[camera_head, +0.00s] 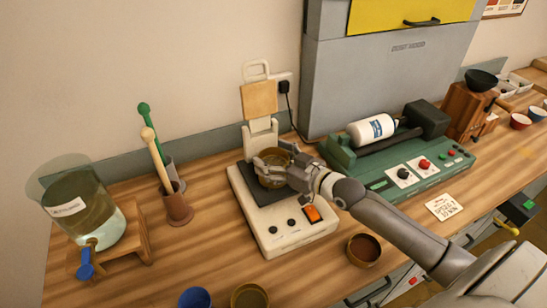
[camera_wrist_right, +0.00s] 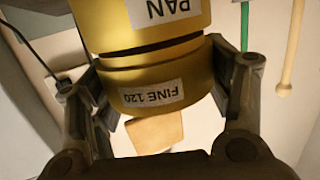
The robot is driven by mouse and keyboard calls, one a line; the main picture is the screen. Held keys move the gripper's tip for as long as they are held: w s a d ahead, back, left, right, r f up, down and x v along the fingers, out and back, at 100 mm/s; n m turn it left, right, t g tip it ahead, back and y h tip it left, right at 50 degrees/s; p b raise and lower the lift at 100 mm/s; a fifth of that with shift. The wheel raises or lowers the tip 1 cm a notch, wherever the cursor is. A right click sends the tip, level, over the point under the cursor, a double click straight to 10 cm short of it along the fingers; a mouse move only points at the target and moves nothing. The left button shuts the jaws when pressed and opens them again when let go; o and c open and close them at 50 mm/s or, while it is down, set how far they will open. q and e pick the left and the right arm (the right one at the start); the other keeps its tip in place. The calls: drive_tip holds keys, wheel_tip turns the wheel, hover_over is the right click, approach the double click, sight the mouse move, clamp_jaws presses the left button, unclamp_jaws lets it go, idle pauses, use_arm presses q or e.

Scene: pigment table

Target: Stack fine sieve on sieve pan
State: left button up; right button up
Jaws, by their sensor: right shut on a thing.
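The fine sieve (camera_wrist_right: 165,88) is a brass ring labelled "FINE 120", upside down in the right wrist view. The sieve pan (camera_wrist_right: 160,20), a brass ring labelled "PAN", lies directly against or very near it; the dark line between them does not show whether they are fully seated. In the head view the brass stack (camera_head: 273,166) is over the black plate of the white shaker, partly hidden by my right gripper (camera_head: 274,172). That gripper is shut on the fine sieve, one finger on each side. My left gripper is not in view.
The white shaker (camera_head: 283,238) has an upright post and raised tan clamp plate (camera_head: 259,99) behind the stack. A brass bowl (camera_head: 364,250) with reddish-brown contents is at right front. The green roller machine (camera_head: 400,165) stands right, a water jar (camera_head: 75,210) left.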

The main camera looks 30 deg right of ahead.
drive_tip(key=shift+p, duration=0.4)
idle(0.6)
drive_tip(key=shift+f+b, duration=0.4)
drive_tip(key=shift+f, duration=0.15)
drive_tip(key=o, duration=0.8)
drive_tip(key=shift+c, duration=0.2)
drive_tip(key=shift+s, duration=0.1)
drive_tip(key=shift+s+d+r+p, duration=0.15)
drive_tip(key=shift+s+d+p, duration=0.1)
drive_tip(key=shift+s+p, duration=0.3)
drive_tip(key=p+v, duration=0.5)
drive_tip(key=v, duration=0.4)
drive_tip(key=shift+s, duration=0.4)
